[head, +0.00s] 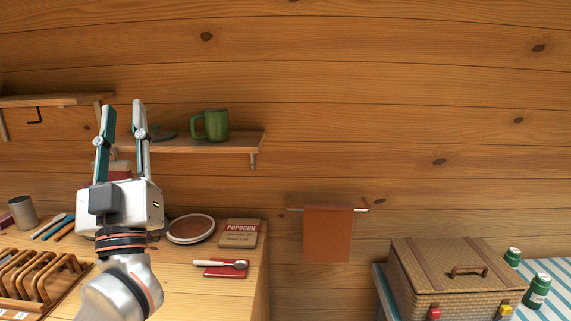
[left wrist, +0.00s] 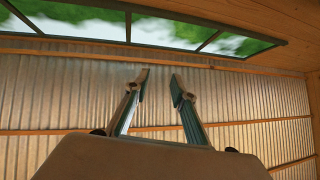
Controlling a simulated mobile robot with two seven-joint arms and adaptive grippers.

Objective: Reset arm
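My left gripper (head: 139,104) points upward in front of the wall shelf, to the left of the green mug. Its two fingers are spread apart with nothing between them. In the left wrist view the same gripper (left wrist: 160,80) shows its open, empty fingers against the corrugated ceiling. My left arm rises from the bottom left of the head view, over the wooden counter. My right gripper is in neither view.
A green mug (head: 211,125) stands on the wall shelf (head: 229,142). A wicker basket (head: 455,272) stands at the right. A brown cloth (head: 328,234) hangs between.

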